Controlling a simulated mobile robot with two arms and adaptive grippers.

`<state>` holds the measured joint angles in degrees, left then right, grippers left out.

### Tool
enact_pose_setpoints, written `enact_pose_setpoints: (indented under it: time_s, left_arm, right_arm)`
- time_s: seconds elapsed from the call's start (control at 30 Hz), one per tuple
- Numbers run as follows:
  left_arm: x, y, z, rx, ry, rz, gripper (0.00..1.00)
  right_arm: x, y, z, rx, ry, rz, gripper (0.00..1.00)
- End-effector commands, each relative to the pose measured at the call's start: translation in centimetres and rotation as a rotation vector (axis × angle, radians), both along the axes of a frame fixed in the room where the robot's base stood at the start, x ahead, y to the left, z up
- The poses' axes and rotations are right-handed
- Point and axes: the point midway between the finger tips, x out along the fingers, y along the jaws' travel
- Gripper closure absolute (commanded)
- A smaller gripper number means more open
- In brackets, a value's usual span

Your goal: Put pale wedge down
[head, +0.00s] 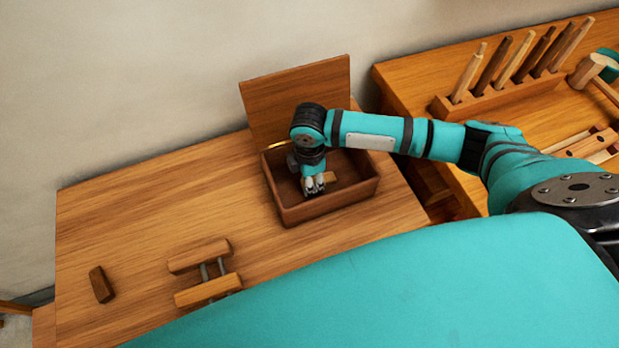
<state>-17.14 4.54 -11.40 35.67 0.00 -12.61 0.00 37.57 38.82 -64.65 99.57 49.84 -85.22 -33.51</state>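My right arm reaches in from the right, and its gripper (314,187) points down inside an open brown wooden box (335,205). A small pale wooden piece (329,177), likely the pale wedge, shows right beside the fingertips, low in the box. The fingers partly hide it, and I cannot tell whether they grip it or only stand next to it. The box's lid (298,92) stands raised at its back. My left gripper is not in view.
A dark wood block (101,284) and a wooden clamp (206,274) lie on the table (150,210), which is clear between them and the box. At right, a bench (420,75) carries a rack of tools (510,87) and a mallet (588,70).

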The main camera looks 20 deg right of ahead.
Motion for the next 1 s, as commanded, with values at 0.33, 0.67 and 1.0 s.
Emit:
enact_pose_setpoints:
  time_s: [0.33,0.67,1.0]
  left_arm:
    - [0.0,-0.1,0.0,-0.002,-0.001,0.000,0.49]
    - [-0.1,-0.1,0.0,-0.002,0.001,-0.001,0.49]
    - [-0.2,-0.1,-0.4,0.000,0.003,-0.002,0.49]
  right_arm:
    - [0.0,0.0,-0.2,0.000,0.000,-0.001,0.48]
    - [0.1,0.0,0.5,0.001,-0.003,0.000,0.48]
    - [0.1,0.0,7.1,0.002,-0.005,0.001,0.48]
